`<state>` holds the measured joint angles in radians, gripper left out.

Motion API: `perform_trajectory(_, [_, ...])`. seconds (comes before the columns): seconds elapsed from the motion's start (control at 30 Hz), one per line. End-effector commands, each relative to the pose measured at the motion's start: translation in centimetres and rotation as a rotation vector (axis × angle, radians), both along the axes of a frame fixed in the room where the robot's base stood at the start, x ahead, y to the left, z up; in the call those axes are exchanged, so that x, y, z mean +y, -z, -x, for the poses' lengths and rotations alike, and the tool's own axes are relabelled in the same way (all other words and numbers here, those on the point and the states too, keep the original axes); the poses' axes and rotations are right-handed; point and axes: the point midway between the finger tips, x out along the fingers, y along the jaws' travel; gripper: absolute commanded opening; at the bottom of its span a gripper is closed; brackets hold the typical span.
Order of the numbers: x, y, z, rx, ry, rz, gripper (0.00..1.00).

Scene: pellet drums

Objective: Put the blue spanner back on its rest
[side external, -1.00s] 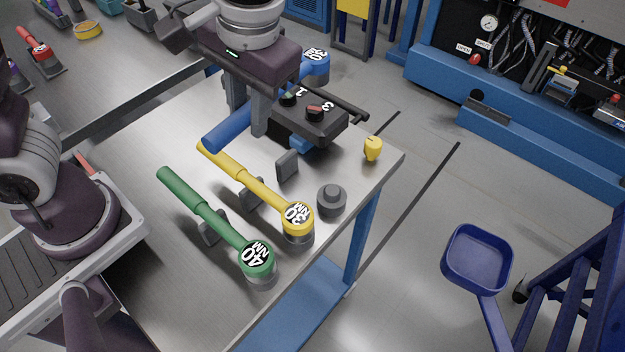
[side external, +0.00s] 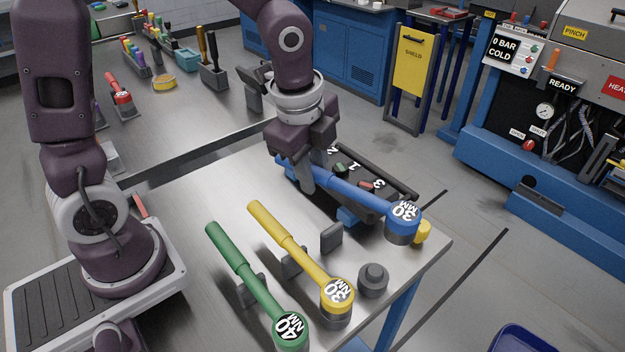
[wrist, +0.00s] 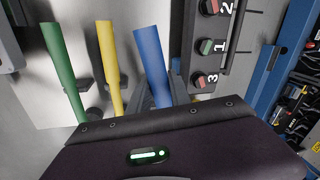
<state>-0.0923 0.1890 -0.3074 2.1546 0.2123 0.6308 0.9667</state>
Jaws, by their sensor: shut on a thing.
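The blue spanner (side external: 352,192), marked 30 NM on its round head, is held in my gripper (side external: 306,178), which is shut on its handle. Its head is at the lower right, and the spanner is above the table, nearly parallel to the others. Its handle also shows in the wrist view (wrist: 150,58), with my gripper's fingers (wrist: 163,92) partly hidden by the wrist housing. A bare grey upright rest (side external: 331,237) stands between the blue and yellow spanners, nearer the viewer than the blue one.
A yellow spanner (side external: 282,240) and a green spanner (side external: 232,252) lie on grey supports to the left. A dark control box (side external: 375,172) with buttons lies just behind the blue spanner. A grey round knob (side external: 373,279) and a yellow piece (side external: 423,231) are near the table edge.

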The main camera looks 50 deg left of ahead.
Motion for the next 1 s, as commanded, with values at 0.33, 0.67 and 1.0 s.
perform_trajectory(0.33, [0.9, 0.3, -0.8, -0.001, 0.242, 0.0, 0.0])
perform_trajectory(0.67, [1.0, 0.9, -0.8, 0.0, 0.244, 0.002, 0.0])
perform_trajectory(1.0, [1.0, 4.8, -0.8, 0.001, 0.244, 0.002, 0.0])
